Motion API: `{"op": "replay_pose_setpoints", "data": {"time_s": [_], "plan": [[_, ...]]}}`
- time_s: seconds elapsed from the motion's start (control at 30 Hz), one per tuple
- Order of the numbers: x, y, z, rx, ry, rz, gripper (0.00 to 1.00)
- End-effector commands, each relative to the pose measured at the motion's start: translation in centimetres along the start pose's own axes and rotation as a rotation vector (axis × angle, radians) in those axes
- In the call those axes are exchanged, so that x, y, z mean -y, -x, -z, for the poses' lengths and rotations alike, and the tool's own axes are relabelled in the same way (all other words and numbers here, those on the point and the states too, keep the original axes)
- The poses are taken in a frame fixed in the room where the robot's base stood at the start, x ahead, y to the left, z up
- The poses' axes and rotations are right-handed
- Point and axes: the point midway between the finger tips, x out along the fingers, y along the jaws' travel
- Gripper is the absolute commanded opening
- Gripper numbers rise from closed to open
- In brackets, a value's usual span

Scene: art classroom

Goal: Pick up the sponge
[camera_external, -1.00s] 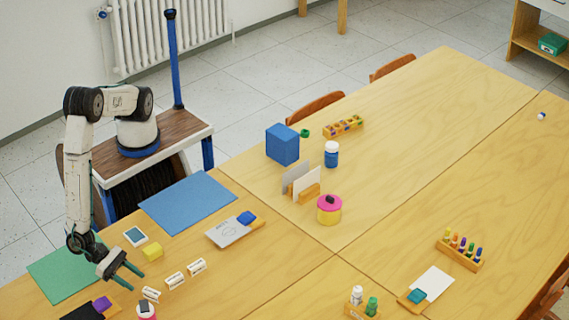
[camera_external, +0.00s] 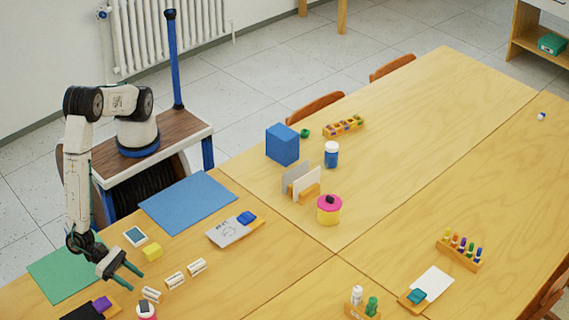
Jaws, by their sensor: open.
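A small yellow block (camera_external: 152,252), which looks like the sponge, sits on the wooden table at the left, just right of a small dark-screened device (camera_external: 135,236). My gripper (camera_external: 136,282) is open with nothing between its fingers. It hangs low over the table, left of and nearer the camera than the yellow block, and apart from it. How high the fingertips are above the table is hard to tell.
Several small white labelled blocks (camera_external: 174,281) stand right of my gripper. Green (camera_external: 62,268) and blue (camera_external: 188,202) sheets lie flat.

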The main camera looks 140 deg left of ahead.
Motion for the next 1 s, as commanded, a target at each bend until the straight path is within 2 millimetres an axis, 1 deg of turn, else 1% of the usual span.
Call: {"op": "replay_pose_setpoints", "data": {"time_s": [0.03,0.07,0.1,0.33,0.43,0.47,0.57,0.83,0.87,0.9,1.0], "plan": [[0.0,0.0,0.0,0.000,0.000,0.000,0.49],[0.0,0.0,0.0,0.000,0.000,0.000,0.58],[0.0,0.0,0.0,0.000,0.000,0.000,0.62],[0.0,0.0,0.0,0.000,0.000,0.000,0.62],[0.1,0.3,-0.8,0.001,0.002,0.001,0.62],[0.1,0.5,-1.3,0.001,0.003,0.001,0.62],[0.1,1.5,-3.8,0.002,0.006,0.003,0.62],[0.0,4.9,-12.1,0.000,0.005,0.003,0.62],[-0.6,3.4,-11.2,-0.039,-0.040,0.010,0.62],[-1.0,2.3,-10.8,-0.078,-0.085,0.028,0.62],[-2.0,0.0,-10.0,-0.171,-0.192,0.084,0.62]]}}
